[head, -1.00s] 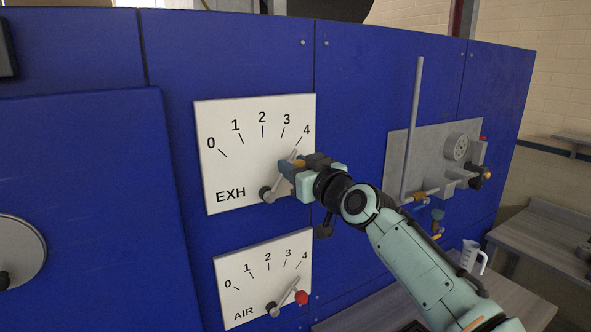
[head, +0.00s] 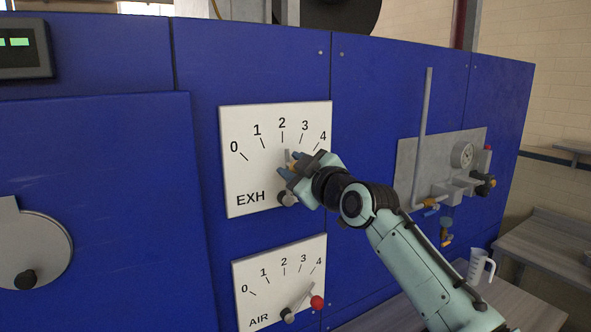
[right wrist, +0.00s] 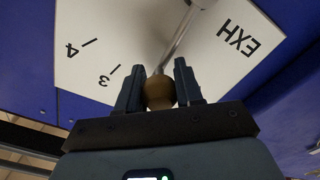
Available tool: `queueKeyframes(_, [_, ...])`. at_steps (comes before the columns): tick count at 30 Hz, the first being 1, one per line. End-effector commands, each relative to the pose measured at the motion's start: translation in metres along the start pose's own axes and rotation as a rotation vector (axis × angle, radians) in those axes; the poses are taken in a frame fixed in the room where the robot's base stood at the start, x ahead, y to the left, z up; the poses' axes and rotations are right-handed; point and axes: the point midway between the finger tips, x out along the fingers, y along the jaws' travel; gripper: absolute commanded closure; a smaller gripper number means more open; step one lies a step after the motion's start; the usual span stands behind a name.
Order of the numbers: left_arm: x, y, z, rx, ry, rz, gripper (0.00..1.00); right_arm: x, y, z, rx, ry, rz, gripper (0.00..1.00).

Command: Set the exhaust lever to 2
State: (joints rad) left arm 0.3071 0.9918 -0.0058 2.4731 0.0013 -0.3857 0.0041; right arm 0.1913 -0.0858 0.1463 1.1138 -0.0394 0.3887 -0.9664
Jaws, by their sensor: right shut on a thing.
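The exhaust lever (head: 287,155) is a grey bar on the white EXH plate (head: 240,182), which is marked 0 to 4. It stands almost upright from its dark pivot, with its tip just below the 2 mark, perhaps slightly to its right. My right gripper (head: 292,167) is shut on the lever's brass-coloured knob, partly hidden by the fingers. In the right wrist view the knob (right wrist: 159,92) sits between the two fingers, with the lever bar (right wrist: 180,38) running away behind it. My left gripper is not in view.
Below is the AIR plate (head: 250,300) with a similar lever and a red knob (head: 317,302). To the right are a grey panel with a gauge (head: 462,155), an upright pipe (head: 422,140) and a jug (head: 479,268) on a bench. A round disc (head: 45,250) is at left.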

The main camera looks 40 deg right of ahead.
Motion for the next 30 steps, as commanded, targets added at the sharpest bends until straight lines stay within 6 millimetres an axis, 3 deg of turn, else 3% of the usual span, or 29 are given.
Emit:
queueKeyframes(15, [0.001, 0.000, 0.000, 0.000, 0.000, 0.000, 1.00, 0.000, 0.004, 0.004, -0.035, -0.012, 0.011, 1.00])
queueKeyframes(16, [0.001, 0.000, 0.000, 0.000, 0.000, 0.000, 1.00, 0.000, 0.004, 0.004, -0.035, -0.012, 0.011, 0.55])
queueKeyframes(18, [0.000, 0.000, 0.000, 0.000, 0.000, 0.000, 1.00, 0.000, 0.004, 0.004, -0.034, -0.011, 0.011, 0.40])
queueKeyframes(30, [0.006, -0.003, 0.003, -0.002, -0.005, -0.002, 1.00, -0.009, 0.001, 0.002, -0.026, -0.003, 0.006, 0.40])
